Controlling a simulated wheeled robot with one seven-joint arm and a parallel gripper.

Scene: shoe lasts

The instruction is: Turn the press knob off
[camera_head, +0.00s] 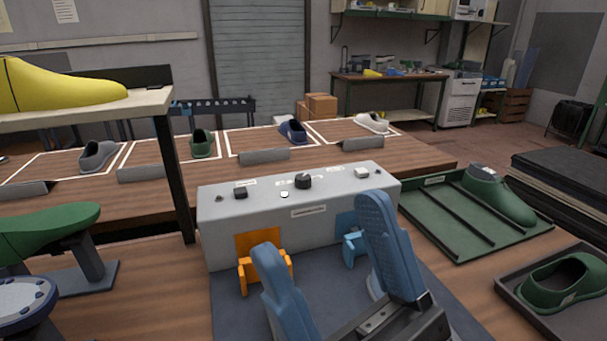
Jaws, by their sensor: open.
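The grey control box (250,222) stands on the bench in front of me. A round black knob (303,181) is on its top near the middle, with small markings behind it. The knob's exact setting is too small to read. My gripper (318,226) is at the bottom centre, its two blue fingers spread wide apart and empty. Its fingers are nearer to me than the knob and appear below it in the picture, apart from it. The right finger hides part of the box's front.
On the box top are a dark switch (240,193), a white button (284,194) and a pale switch (361,173). Orange (258,243) and blue (347,222) brackets are at its front. A green tray (440,220) lies right; a shelf with a yellow last (60,88) stands left.

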